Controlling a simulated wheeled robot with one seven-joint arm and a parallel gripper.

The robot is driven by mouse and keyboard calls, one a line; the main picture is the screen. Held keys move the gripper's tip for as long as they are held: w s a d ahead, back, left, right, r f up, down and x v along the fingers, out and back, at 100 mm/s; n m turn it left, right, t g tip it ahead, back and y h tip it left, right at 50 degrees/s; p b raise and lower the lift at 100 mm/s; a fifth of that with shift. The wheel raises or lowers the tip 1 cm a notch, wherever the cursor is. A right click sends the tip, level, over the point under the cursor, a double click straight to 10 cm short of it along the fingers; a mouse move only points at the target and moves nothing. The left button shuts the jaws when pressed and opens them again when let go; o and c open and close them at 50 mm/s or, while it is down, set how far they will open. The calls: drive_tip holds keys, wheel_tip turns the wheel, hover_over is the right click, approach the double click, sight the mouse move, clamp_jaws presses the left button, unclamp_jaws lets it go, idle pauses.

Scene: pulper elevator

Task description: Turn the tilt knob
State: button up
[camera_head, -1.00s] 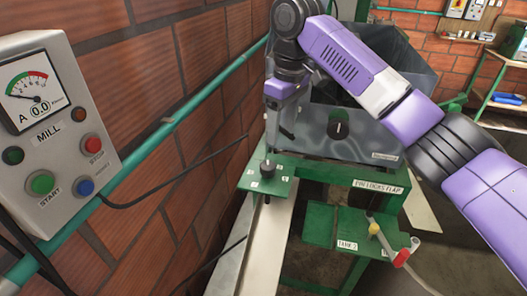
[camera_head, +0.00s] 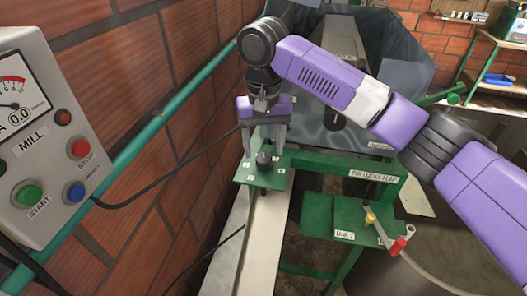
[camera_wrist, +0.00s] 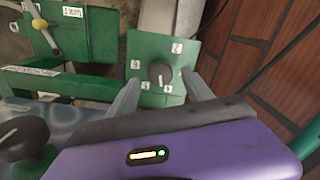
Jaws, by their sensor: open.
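A small dark round knob (camera_head: 264,160) sits on a green plate (camera_head: 246,178) with small white number labels around it. In the wrist view the knob (camera_wrist: 159,74) has a light pointer line and lies between and beyond the two fingertips. My gripper (camera_head: 264,150) is open and empty, with its grey fingers pointing down at the plate, one on either side of the knob. In the wrist view my gripper (camera_wrist: 158,90) shows both fingers spread apart. I cannot tell whether either finger touches the knob. No label reading "tilt" is legible.
A grey mill control box (camera_head: 45,140) with coloured buttons hangs on the brick wall at left. Another black knob (camera_wrist: 22,138) is at the lower left in the wrist view. A green panel with yellow and red valve handles (camera_head: 345,215) stands to the right.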

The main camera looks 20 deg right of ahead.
sight(263, 160)
drive_tip(key=shift+f, duration=1.5)
drive_tip(key=shift+c, duration=0.5)
clamp_jaws()
